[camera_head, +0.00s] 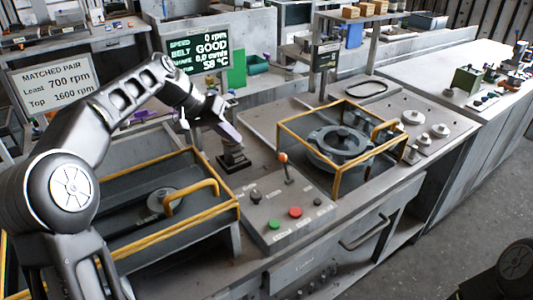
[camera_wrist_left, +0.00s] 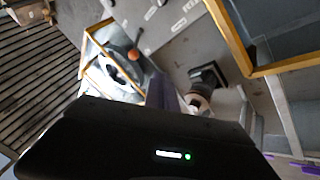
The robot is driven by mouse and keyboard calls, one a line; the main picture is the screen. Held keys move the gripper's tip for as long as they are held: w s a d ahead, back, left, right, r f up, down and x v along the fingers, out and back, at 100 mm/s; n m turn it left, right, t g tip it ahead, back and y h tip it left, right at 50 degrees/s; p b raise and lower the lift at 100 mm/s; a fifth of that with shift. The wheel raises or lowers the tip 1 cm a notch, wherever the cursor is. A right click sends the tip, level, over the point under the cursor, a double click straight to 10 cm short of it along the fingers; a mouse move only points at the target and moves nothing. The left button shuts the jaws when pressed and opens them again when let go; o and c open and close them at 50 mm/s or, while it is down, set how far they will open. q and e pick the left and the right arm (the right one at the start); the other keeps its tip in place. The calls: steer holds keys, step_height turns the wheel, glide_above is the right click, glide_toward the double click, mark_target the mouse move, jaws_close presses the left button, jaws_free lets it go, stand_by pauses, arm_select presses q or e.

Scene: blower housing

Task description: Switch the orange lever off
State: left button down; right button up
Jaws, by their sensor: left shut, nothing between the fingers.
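The orange lever (camera_head: 283,158) stands on a grey control panel (camera_head: 262,222) at the middle of the bench, its rod nearly upright with a slight tilt. Its round orange knob also shows in the left wrist view (camera_wrist_left: 134,55). My left gripper (camera_head: 232,138), with purple fingers, is shut and empty. It is left of the lever and apart from it, above a small black block (camera_head: 234,161) on the bench. In the left wrist view the purple fingers (camera_wrist_left: 164,94) point toward the bench, and the dark gripper body hides the lower part. My right gripper is out of view.
The panel also has a green button (camera_head: 274,225), a red button (camera_head: 295,212) and a black knob (camera_head: 256,196). A yellow-framed guard (camera_head: 345,180) surrounds the round housing to the right. Another yellow frame (camera_head: 190,235) lies left. A screen (camera_head: 198,54) reads 0 rpm and GOOD.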

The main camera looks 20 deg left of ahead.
arm_select(q)
steer(key=p, duration=0.3)
glide_toward(286, 168)
steer(key=w+f, duration=0.2)
steer(key=w+a+f, duration=0.1)
steer(key=w+f, duration=0.1)
steer(key=shift+d+f, duration=0.1)
steer(key=shift+d, duration=0.05)
stand_by(0.5)
